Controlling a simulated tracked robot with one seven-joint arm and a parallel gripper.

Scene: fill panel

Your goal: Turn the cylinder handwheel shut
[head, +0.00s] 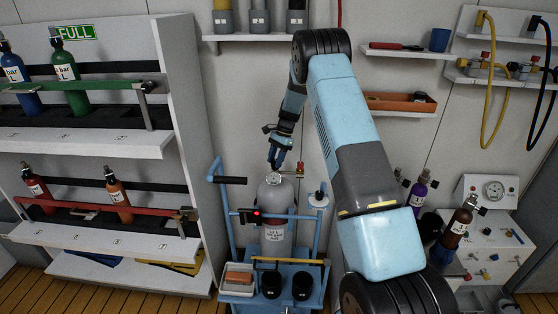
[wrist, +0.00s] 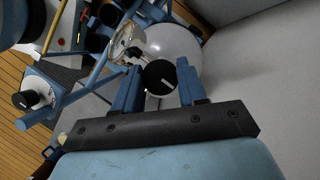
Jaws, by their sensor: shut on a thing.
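The grey cylinder (head: 273,233) stands upright in a blue trolley (head: 233,213), and its pale rounded top also shows in the wrist view (wrist: 184,50). The handwheel is a round black knob (wrist: 161,78) with a white mark, seen in the wrist view at the cylinder's top. My gripper (head: 276,164) comes down from above onto the cylinder's valve. In the wrist view its two blue fingers stand on either side of the knob, and it is shut on the handwheel. The knob is hard to make out in the head view. A round gauge (wrist: 128,44) sits beside the knob.
The trolley carries two black cups (head: 271,285) and an orange-brown block (head: 238,279) in front. A rack of bottles (head: 180,110) stands left. A white panel with a gauge (head: 487,190) and bottles stands right. Shelves (head: 400,112) line the wall behind.

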